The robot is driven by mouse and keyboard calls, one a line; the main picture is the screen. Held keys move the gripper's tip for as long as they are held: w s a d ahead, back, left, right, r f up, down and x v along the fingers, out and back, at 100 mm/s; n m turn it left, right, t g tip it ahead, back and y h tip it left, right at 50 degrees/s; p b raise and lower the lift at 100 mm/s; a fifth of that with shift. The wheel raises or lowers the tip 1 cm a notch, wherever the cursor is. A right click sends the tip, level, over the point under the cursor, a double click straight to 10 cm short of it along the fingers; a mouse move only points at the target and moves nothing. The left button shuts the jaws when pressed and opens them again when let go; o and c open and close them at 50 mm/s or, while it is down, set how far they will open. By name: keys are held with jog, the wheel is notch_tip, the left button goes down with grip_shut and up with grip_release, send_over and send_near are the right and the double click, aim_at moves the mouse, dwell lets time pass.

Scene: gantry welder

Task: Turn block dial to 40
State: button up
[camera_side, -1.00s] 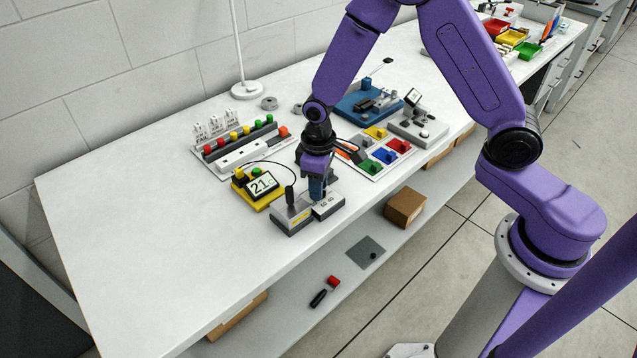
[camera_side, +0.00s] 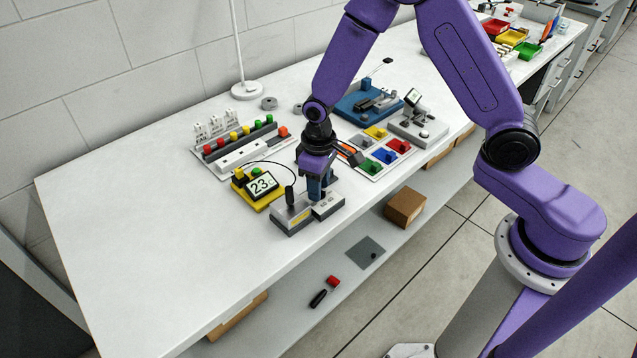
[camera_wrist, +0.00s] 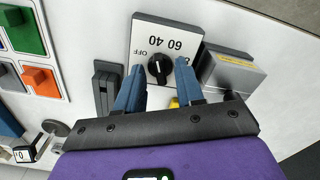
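The block dial is a black knob (camera_wrist: 159,69) on a white plate (camera_wrist: 146,29) marked OFF, 40, 60 and a partly hidden number. A pale mark on the knob faces the label side; which label it meets is too small to tell. My gripper (camera_wrist: 160,66) has its two blue fingers on either side of the knob, with visible gaps, so it looks open. In the side view my gripper (camera_side: 317,196) points down over the grey block unit (camera_side: 327,207), and hides the knob. A yellow thermometer (camera_side: 262,186) reads about 23 C.
A grey metal block (camera_wrist: 232,75) stands right beside the dial plate. A black cable runs from the thermometer to a probe (camera_side: 290,196) standing in the block. A panel of coloured blocks (camera_side: 372,168) lies behind. The table's left part (camera_side: 130,230) is clear.

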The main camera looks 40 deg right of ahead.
jog(key=shift+r, duration=0.1)
notch_tip(320, 180, up, 17)
jog(key=shift+r, duration=0.15)
dwell(0.5)
jog(key=s+d+n, duration=0.3)
jog(key=s+n, duration=0.1)
jog(key=s, duration=0.9)
jog(key=s+d+n, duration=0.3)
jog(key=s+n, duration=0.1)
jog(key=s, duration=0.9)
jog(key=shift+s+d, duration=0.25)
jog(key=shift+d, duration=0.05)
